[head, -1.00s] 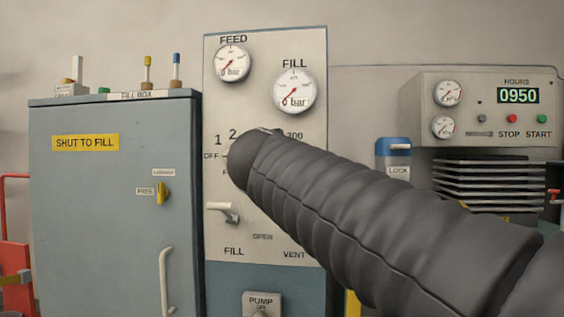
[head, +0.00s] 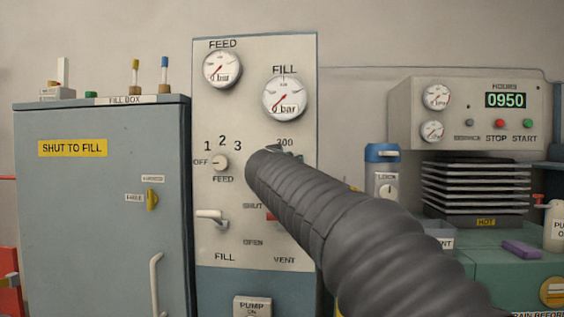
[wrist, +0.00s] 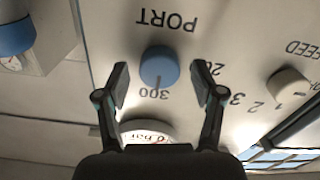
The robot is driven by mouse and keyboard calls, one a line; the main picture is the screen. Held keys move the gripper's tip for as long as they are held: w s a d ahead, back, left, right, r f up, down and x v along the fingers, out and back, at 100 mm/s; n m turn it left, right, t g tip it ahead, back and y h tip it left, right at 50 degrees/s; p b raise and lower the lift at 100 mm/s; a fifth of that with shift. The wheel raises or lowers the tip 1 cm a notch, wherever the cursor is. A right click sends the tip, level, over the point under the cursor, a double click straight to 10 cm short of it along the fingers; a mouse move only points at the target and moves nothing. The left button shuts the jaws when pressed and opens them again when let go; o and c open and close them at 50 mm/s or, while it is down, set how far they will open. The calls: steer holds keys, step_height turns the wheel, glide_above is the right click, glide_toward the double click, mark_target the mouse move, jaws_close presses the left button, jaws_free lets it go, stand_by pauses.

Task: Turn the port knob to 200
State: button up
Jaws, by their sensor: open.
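The blue port knob (wrist: 159,64) shows in the wrist view, which looks upside down, beside the PORT label (wrist: 167,19). My gripper (wrist: 160,82) is open, with one finger on each side of the knob and a gap on both sides. Whether the fingertips reach as deep as the knob I cannot tell.
The feed knob (head: 220,162) is left of my arm on the same panel (head: 235,115). A white fill lever (head: 212,216) sticks out below it. The feed gauge (head: 222,69) and fill gauge (head: 285,98) are above. A grey fill box (head: 100,210) stands at left.

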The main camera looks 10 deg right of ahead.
steer(key=shift+c, duration=0.3)
steer(key=c, duration=1.1)
steer(key=shift+n, duration=8.9)
steer(key=shift+f, duration=0.1)
